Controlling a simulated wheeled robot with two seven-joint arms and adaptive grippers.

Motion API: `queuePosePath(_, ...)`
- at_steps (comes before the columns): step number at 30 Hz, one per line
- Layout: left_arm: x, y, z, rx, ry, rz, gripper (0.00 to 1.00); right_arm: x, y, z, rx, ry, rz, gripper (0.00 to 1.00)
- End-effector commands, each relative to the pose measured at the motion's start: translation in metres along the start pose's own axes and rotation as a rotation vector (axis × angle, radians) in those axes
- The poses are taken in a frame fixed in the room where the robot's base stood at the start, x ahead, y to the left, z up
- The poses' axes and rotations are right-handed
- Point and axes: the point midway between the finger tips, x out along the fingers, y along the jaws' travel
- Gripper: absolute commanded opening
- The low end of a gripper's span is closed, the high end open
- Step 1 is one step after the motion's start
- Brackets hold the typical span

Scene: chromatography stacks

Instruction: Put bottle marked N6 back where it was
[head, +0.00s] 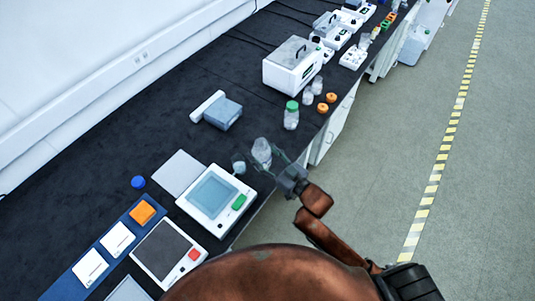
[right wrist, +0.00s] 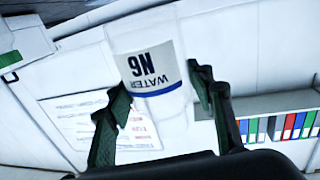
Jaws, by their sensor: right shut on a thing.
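The clear bottle marked N6 (right wrist: 157,95) is between the fingers of my right gripper (right wrist: 155,88) in the right wrist view. Its white and dark-blue label reads WATER N6, turned about in that view. In the head view the bottle (head: 261,150) is at the bench's front edge, right of the white device with a screen (head: 211,196). My right gripper (head: 273,166) reaches it from the right and is shut on it. I cannot tell whether its base touches the bench. My left gripper is not in view.
A small clear vessel (head: 238,164) stands close left of the bottle. A green-capped bottle (head: 291,116), small clear bottles (head: 317,85) and orange caps (head: 331,97) are farther back. A blue cap (head: 138,182) lies left. Dark bench surface (head: 185,80) is free toward the wall.

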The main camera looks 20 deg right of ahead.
Motion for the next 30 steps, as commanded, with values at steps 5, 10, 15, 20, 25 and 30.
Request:
queuePosePath(5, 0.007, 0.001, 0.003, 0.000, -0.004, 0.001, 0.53, 0.017, 0.019, 0.011, -0.003, 0.001, -0.012, 0.16)
queuePosePath(10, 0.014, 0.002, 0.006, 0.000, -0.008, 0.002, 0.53, 0.040, 0.051, 0.029, -0.002, 0.002, -0.011, 0.16)
queuePosePath(15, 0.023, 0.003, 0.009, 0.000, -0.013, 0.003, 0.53, 0.061, 0.082, 0.051, 0.001, 0.000, -0.010, 0.16)
queuePosePath(20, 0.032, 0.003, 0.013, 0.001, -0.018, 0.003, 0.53, 0.074, 0.100, 0.080, 0.002, 0.000, -0.009, 0.16)
queuePosePath(25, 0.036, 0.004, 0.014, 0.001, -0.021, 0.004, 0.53, 0.081, 0.110, 0.093, 0.001, 0.003, -0.011, 0.16)
queuePosePath(30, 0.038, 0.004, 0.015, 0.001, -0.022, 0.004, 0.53, 0.085, 0.116, 0.101, 0.001, 0.002, -0.010, 0.16)
